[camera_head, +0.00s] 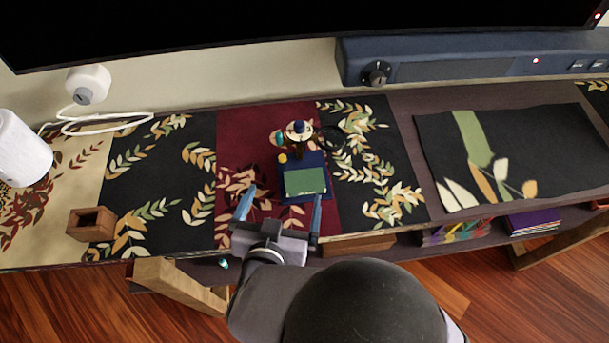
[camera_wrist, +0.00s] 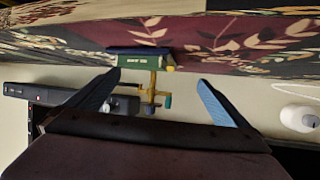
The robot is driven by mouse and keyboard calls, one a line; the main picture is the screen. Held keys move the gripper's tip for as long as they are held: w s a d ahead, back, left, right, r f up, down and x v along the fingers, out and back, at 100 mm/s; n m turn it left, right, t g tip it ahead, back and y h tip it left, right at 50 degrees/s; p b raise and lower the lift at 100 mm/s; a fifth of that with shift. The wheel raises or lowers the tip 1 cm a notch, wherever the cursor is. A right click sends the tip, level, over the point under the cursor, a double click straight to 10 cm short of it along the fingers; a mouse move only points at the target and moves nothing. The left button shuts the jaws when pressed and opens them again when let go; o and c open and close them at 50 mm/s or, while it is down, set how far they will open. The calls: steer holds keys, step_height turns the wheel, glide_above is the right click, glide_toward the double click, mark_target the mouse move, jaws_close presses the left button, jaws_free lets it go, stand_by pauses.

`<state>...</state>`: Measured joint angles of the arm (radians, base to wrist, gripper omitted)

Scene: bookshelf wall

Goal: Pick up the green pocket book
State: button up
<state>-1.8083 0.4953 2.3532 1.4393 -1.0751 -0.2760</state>
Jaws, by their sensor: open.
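The green pocket book (camera_head: 305,182) lies on top of a larger dark blue flat item (camera_head: 287,163), on the dark red part of the patterned runner. In the wrist view, which looks upside down, the green book (camera_wrist: 135,61) shows edge-on with light lettering, and the dark blue item (camera_wrist: 140,50) is against it. My gripper (camera_head: 284,193) is open, its two blue fingers apart on the near side of the book. In the wrist view my gripper (camera_wrist: 157,80) has the book between and beyond its fingertips. Nothing is held.
A blue-grey device (camera_head: 450,65) is behind.

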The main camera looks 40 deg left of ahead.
mark_target(304, 181)
steer(key=shift+w+d+m+t+h, duration=0.15)
steer(key=shift+d+m+t+h, duration=0.15)
steer(key=shift+d, duration=0.4)
steer(key=shift+w+d+m+t+h, duration=0.1)
steer(key=shift+d+t+h, duration=0.1)
steer(key=shift+d+t, duration=0.35)
steer(key=shift+g, duration=0.25)
steer(key=shift+x, duration=3.55)
steer(key=c, duration=1.1)
